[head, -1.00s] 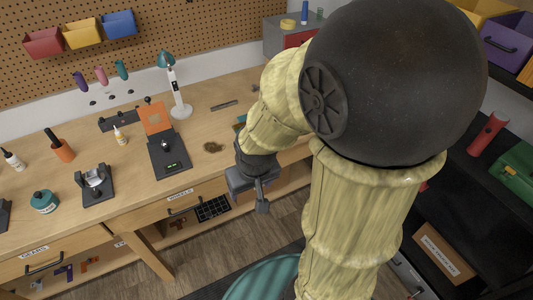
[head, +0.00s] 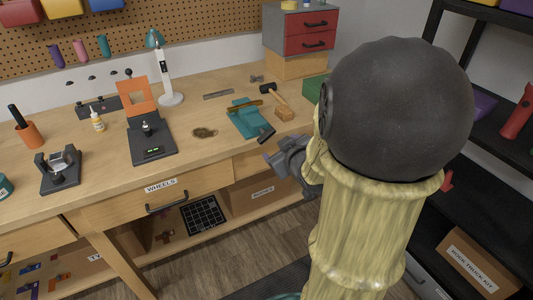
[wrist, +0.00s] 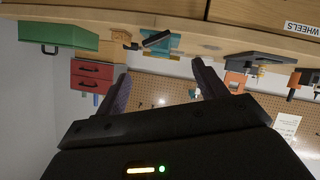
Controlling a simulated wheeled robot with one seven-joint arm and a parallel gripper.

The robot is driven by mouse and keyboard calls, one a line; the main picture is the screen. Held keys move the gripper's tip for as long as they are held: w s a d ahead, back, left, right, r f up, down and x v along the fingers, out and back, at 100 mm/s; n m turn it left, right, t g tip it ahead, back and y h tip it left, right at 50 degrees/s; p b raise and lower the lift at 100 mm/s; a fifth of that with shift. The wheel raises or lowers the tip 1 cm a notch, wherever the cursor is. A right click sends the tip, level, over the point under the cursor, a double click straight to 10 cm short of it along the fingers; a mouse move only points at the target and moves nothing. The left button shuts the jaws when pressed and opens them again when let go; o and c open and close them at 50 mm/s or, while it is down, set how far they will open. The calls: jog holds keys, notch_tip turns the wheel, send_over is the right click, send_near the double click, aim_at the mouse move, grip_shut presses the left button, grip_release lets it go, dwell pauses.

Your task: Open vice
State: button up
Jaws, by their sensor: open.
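The teal vice (head: 246,120) sits on the workbench near its front edge, with a dark handle (head: 266,132) at its front. In the wrist view, which is upside down, the vice (wrist: 162,47) shows at the top between my fingers' directions, some distance off. My gripper (head: 275,160) is in front of the bench edge, just below and to the right of the vice, not touching it. In the wrist view my gripper (wrist: 163,80) has its two dark fingers apart with nothing between them. My arm hides part of the gripper in the head view.
A wooden mallet (head: 275,95) and a small wood block (head: 285,114) lie beside the vice. A green box (head: 313,90) and red drawers (head: 304,40) stand behind to the right. A black scale (head: 150,140) is to the left. A drawer (head: 165,198) lies below the benchtop.

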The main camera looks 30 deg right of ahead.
aim_at(268, 137)
jog(key=s+d+f+n+t+y+b, duration=0.2)
jog(key=f+t+b, duration=0.3)
jog(key=b, duration=0.8)
notch_tip(268, 137, down, 2)
jog(key=shift+d+f+n, duration=0.1)
jog(key=shift+d+n, duration=0.6)
jog(key=shift+n, duration=0.1)
jog(key=shift+s, duration=0.1)
jog(key=shift+w, duration=0.2)
jog(key=w+p, duration=0.1)
jog(key=w, duration=0.4)
jog(key=w+p, duration=0.1)
jog(key=w, duration=0.5)
jog(key=w+p, duration=0.1)
jog(key=w, duration=0.5)
jog(key=shift+a, duration=0.3)
jog(key=shift+c, duration=0.2)
jog(key=c, duration=0.7)
